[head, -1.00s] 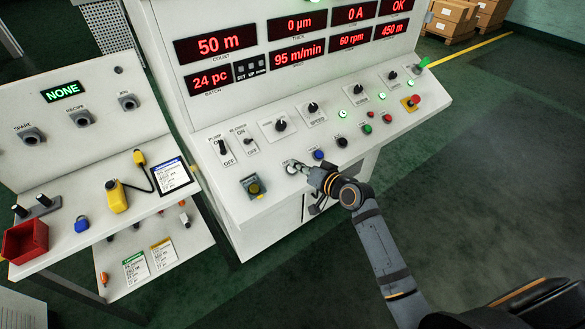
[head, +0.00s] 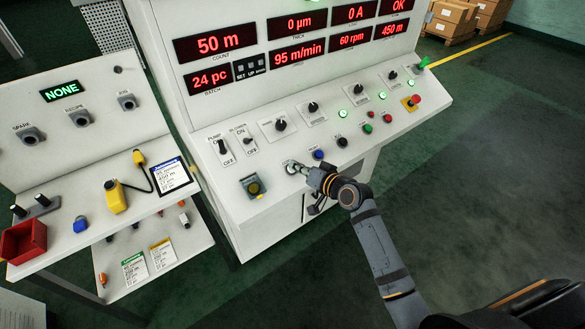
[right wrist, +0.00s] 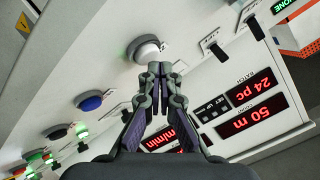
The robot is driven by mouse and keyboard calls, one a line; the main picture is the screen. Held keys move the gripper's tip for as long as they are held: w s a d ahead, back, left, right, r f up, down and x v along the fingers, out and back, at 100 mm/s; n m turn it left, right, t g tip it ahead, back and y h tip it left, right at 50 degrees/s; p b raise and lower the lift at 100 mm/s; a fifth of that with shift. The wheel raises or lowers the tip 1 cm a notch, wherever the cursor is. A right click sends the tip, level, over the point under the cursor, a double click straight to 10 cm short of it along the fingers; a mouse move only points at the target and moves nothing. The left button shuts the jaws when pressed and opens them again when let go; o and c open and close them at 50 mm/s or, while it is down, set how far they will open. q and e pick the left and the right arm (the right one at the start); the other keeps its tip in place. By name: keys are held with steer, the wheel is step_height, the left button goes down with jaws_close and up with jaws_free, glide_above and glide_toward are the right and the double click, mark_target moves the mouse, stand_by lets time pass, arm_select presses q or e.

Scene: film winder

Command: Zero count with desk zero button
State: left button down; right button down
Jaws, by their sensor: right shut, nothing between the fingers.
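The count display (head: 221,44) reads 50 m in red; it also shows upside down in the right wrist view (right wrist: 243,124). A round white button (head: 291,168) sits on the sloping desk, left of a blue button (head: 318,154). Its label is too small to read. In the right wrist view the white button (right wrist: 147,46) lies just beyond my fingertips. My right gripper (head: 304,170) is shut and empty, its tips close to the white button. Whether they touch it I cannot tell. My left gripper is not in view.
A red emergency button (head: 414,100) is at the desk's right end. A side bench with a red bin (head: 24,241) stands at left. The floor at right is clear.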

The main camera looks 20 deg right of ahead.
steer(key=shift+w+a+f+b, duration=0.1)
steer(key=shift+w+f+b, duration=0.1)
steer(key=shift+f+b, duration=0.25)
stand_by(0.4)
stand_by(0.3)
steer(key=shift+s+r+p, duration=0.4)
steer(key=shift+r+p, duration=0.45)
steer(key=shift+p, duration=0.05)
steer(key=shift+s+d+r+p, duration=0.1)
steer(key=shift+d+r+p, duration=0.1)
steer(key=shift+r+p, duration=0.3)
steer(key=r+p, duration=0.1)
steer(key=s+r+p, duration=0.2)
steer(key=shift+d+r+p, duration=0.2)
steer(key=shift+d+p, duration=0.15)
